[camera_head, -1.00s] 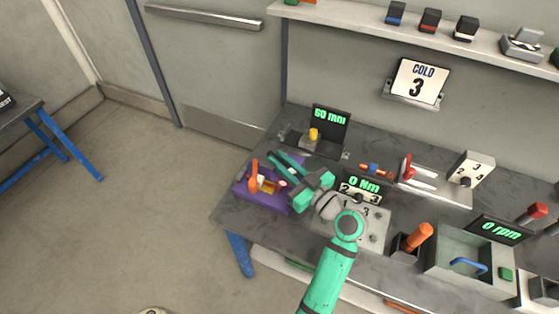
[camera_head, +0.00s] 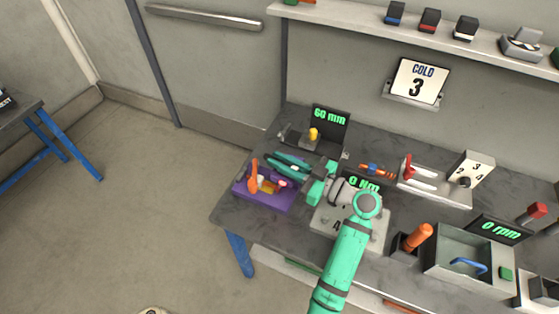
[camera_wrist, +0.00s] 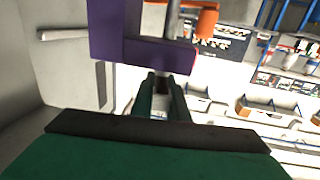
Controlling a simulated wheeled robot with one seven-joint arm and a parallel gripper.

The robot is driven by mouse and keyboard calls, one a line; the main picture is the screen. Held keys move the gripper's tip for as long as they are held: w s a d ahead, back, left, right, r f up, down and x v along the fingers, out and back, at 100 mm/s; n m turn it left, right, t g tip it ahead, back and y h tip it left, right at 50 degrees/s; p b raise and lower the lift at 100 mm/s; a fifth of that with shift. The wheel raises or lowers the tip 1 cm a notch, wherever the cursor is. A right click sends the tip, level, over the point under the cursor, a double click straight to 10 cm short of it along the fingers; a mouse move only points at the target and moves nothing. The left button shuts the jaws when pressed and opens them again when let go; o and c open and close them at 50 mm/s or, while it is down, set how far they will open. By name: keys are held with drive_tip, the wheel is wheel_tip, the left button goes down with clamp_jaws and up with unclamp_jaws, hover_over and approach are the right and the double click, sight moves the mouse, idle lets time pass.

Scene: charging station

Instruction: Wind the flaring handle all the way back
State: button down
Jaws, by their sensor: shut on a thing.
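The flaring station is a purple base (camera_head: 262,201) at the left front of the bench. It carries an upright orange lever (camera_head: 253,176) and small yellow and white-red parts. My gripper (camera_head: 278,163) reaches in from the right, its teal fingers over the back right of this base. The fingers are shut on what seems to be the flaring handle, but the held part is mostly hidden. In the wrist view the fingers (camera_wrist: 159,92) are close together, with a purple block (camera_wrist: 160,56) at their tips. A grey rod (camera_wrist: 173,20) and an orange part (camera_wrist: 205,20) show past it.
A 60 mm display (camera_head: 330,118) with a yellow-topped part stands behind. A 0 Nm display (camera_head: 364,184) is partly covered by my wrist. Red-handled clamps (camera_head: 408,166), an orange handle (camera_head: 418,237) and a grey box (camera_head: 470,262) stand to the right. The floor at left is clear.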

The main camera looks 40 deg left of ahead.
drive_tip(key=c, duration=1.7)
unclamp_jaws()
drive_tip(key=shift+s+a+f, duration=0.1)
drive_tip(key=shift+f, duration=0.1)
drive_tip(key=shift+d+r, duration=0.1)
drive_tip(key=shift+d, duration=0.5)
drive_tip(key=d, duration=0.6)
drive_tip(key=w+d, duration=0.1)
drive_tip(key=d, duration=0.2)
drive_tip(key=shift+d, duration=0.35)
drive_tip(key=shift+w, duration=0.1)
drive_tip(key=shift+w, duration=0.1)
